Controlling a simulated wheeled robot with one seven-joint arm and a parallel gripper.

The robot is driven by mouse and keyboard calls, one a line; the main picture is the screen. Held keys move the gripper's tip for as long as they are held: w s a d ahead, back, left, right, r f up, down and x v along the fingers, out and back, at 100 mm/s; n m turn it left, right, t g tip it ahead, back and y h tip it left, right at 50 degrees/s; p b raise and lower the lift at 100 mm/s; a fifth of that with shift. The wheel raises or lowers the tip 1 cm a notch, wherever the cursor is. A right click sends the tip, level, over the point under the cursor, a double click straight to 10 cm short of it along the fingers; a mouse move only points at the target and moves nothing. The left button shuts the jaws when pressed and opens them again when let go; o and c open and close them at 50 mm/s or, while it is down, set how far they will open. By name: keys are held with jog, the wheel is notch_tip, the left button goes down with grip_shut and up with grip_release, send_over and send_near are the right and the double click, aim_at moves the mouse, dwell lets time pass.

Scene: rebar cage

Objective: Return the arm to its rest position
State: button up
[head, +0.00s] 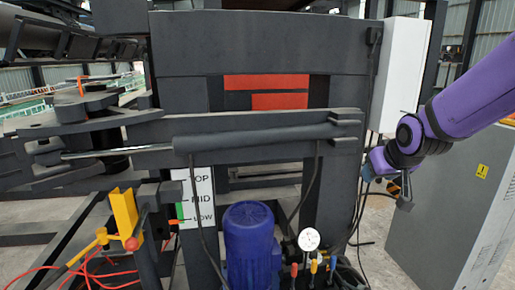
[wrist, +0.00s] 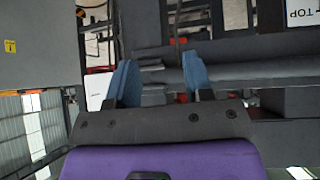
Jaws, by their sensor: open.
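My purple arm (head: 450,115) reaches in from the right edge of the head view. My gripper (head: 372,172) is at its end, in front of the right side of the dark steel machine frame (head: 180,95) and below the white box (head: 402,75). In the wrist view my gripper (wrist: 160,75) shows two blue fingers spread apart with nothing between them. Dark machine bars lie beyond the fingers. In the head view the fingers are small and partly hidden by the wrist.
A grey cabinet (head: 455,210) stands right of my gripper. A blue motor (head: 251,245), a round gauge (head: 309,239) and coloured levers sit low in front. A cylinder (head: 250,138) crosses the frame. A TOP/MID/LOW sign (head: 200,197) and yellow bracket (head: 124,212) are at left. Cables hang near my gripper.

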jog(key=s+r+g, duration=0.1)
jog(key=s+r, duration=0.2)
jog(key=s, duration=1)
jog(key=s+d+r+m+g, duration=0.1)
jog(key=s+r, duration=0.3)
jog(key=s, duration=0.9)
jog(key=shift+r+g, duration=0.25)
jog(key=shift+g, duration=0.25)
